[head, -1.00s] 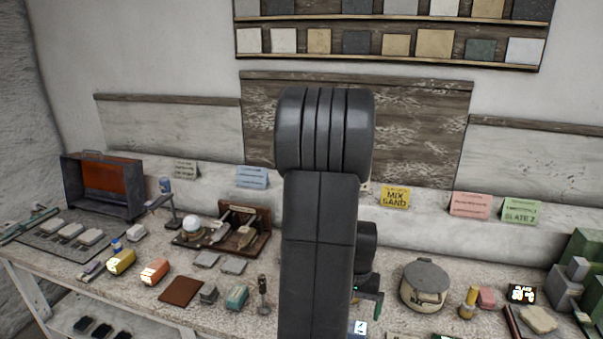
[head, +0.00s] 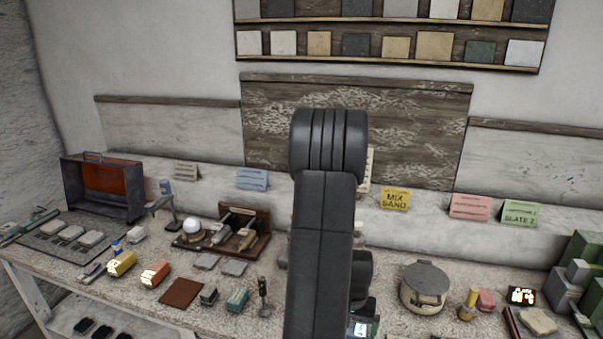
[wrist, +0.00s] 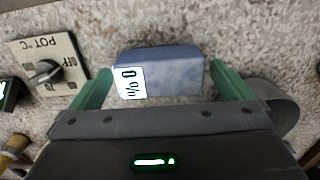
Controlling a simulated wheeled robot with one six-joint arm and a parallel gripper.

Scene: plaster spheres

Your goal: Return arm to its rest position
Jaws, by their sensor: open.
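My gripper (wrist: 160,70) shows in the wrist view with its two green fingers spread apart. A blue-grey block (wrist: 175,72) with a white label lies on the speckled bench between and beyond the fingers. The fingers are not closed on it, and I cannot tell the height above it. In the head view my own dark arm stands upright in the middle and hides most of the gripper.
A POT dial panel (wrist: 48,65) lies left of the gripper in the wrist view. In the head view a lidded pot (head: 425,287) stands right of my arm. A white sphere (head: 192,226) and several blocks are to its left. The wall stands behind.

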